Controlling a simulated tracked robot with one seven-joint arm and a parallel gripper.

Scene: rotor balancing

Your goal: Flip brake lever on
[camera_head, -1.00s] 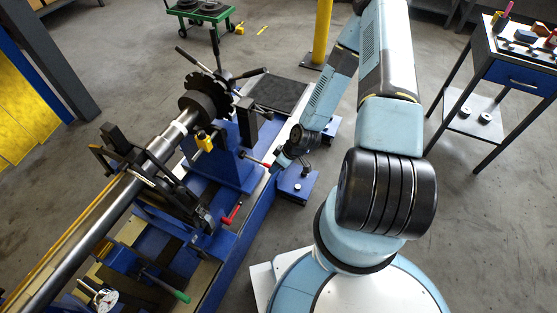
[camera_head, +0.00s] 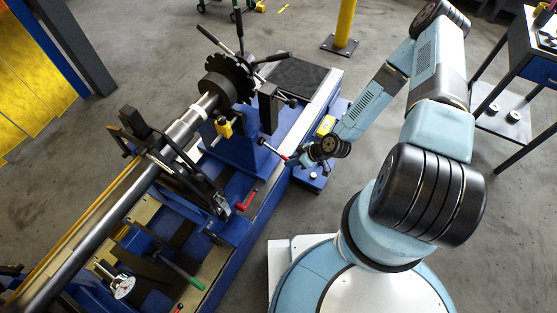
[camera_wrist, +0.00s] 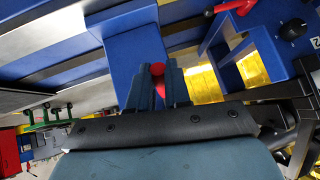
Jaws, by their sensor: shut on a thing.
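A thin lever with a red knob (camera_head: 283,156) sticks out from the blue pedestal of the balancing machine. It is the lever at my gripper, and I take it as the brake lever. My gripper (camera_head: 296,161) is at its red end in the head view. In the wrist view, the red knob (camera_wrist: 158,70) sits between the two fingers of my gripper (camera_wrist: 160,88), which are shut on it. The lever's rod is mostly hidden behind the fingers there. No on or off marking for it is readable.
A red crank handle (camera_head: 246,202) and a green handle (camera_head: 190,281) are on the machine's near side. The slotted rotor disc (camera_head: 230,76) with black spokes stands above the pedestal. A yellow post (camera_head: 345,25) and a tool table (camera_head: 540,65) stand farther off.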

